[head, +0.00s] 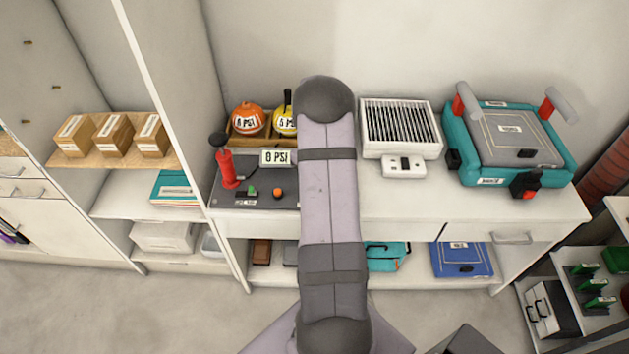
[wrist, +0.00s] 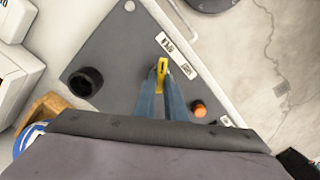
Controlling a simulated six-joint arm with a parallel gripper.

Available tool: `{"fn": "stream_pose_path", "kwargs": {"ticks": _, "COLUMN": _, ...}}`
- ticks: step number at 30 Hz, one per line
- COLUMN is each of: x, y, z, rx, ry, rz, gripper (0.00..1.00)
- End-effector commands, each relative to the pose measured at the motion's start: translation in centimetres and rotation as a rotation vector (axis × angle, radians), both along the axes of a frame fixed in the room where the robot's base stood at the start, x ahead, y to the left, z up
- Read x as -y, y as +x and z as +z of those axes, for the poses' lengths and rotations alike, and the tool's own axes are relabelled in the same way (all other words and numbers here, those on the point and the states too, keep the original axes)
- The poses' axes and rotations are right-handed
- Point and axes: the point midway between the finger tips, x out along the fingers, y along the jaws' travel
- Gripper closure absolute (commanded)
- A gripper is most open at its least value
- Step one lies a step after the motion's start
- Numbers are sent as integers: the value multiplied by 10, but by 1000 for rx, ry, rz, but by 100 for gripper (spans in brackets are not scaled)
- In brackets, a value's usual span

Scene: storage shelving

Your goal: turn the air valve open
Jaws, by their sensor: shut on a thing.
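In the wrist view, my gripper (wrist: 163,82) has its two blue fingers on either side of a small yellow handle (wrist: 163,67), shut on it. The handle, which looks like the air valve's, stands on a dark grey panel (wrist: 115,55) beside white labels. In the head view, the panel (head: 225,195) lies on the counter, partly behind my arm, and the gripper and yellow handle are hidden. A display (head: 276,157) reads 0 PSI. I cannot tell from these views how far the valve is turned.
An orange knob (wrist: 199,109) and a black round part (wrist: 85,81) stand on the panel near the fingers. A red pump (head: 226,167) stands at the panel's left. A white vented box (head: 400,127) stands to the right.

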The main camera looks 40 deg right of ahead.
Motion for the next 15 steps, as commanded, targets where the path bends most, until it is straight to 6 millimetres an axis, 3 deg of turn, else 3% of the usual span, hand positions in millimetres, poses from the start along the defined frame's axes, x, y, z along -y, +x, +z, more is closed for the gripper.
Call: {"fn": "stream_pose_path", "kwargs": {"ticks": 15, "x": 0, "y": 0, "z": 1, "rx": 1, "ry": -1, "rz": 106, "gripper": 100}}
